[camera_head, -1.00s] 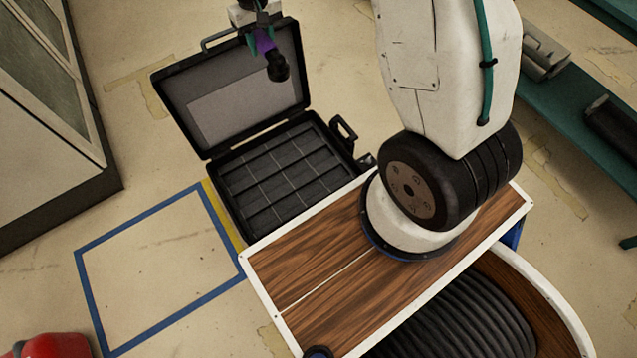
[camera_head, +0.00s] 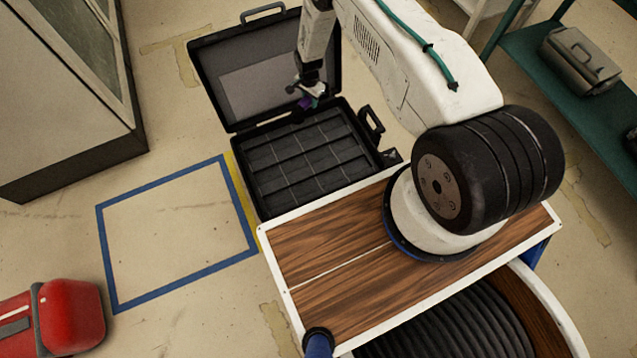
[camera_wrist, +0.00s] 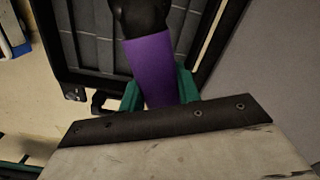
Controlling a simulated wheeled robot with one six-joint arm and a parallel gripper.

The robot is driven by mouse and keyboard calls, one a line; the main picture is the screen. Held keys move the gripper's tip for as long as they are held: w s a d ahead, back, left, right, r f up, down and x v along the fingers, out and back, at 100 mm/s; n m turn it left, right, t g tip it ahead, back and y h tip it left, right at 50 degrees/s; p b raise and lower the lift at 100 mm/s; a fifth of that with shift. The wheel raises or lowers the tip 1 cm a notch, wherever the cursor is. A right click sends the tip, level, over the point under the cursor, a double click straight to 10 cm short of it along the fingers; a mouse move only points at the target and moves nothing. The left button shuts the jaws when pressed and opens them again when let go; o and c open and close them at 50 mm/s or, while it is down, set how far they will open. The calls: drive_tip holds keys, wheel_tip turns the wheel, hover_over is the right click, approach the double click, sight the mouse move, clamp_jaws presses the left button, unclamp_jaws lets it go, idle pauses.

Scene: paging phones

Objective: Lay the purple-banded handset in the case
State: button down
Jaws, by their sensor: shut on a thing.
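The open black case (camera_head: 262,205) lies on the floor in the head view, its lid raised at the back and its tray split by dividers into several empty compartments. My gripper (camera_head: 309,98) is above the far edge of the tray, in front of the lid. In the wrist view my gripper (camera_wrist: 160,88), with green fingers, is shut on the purple band of the handset (camera_wrist: 150,60). The handset's black end points up the picture, over the case tray. In the head view the handset is small and mostly hidden by the gripper.
A blue-taped rectangle (camera_head: 180,278) on the floor lies left of the case. A red box (camera_head: 75,310) is at lower left and a cabinet (camera_head: 75,160) at far left. A green shelf (camera_head: 545,85) with a metal case (camera_head: 580,60) stands at right.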

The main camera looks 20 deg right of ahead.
drive_tip(key=s+f+m, duration=0.3)
drive_tip(key=s+f, duration=0.1)
drive_tip(key=f, duration=0.5)
drive_tip(key=s+f+m, duration=0.2)
drive_tip(key=s+f, duration=0.2)
drive_tip(key=f, duration=0.5)
drive_tip(key=s+a, duration=0.2)
drive_tip(key=s, duration=0.2)
drive_tip(key=s+a+f, duration=0.1)
drive_tip(key=s+a, duration=0.1)
drive_tip(key=s, duration=0.3)
drive_tip(key=s+a+f, duration=0.1)
drive_tip(key=s+a, duration=0.1)
drive_tip(key=s, duration=0.2)
drive_tip(key=shift+s+a+f, duration=0.1)
drive_tip(key=shift+s, duration=0.15)
drive_tip(key=shift+s+a, duration=0.25)
drive_tip(key=shift+s, duration=0.25)
wheel_tip(320, 180, down, 3)
drive_tip(key=shift+r, duration=0.1)
drive_tip(key=shift+f, duration=0.4)
drive_tip(key=shift+f, duration=0.2)
drive_tip(key=c, duration=1)
unclamp_jaws()
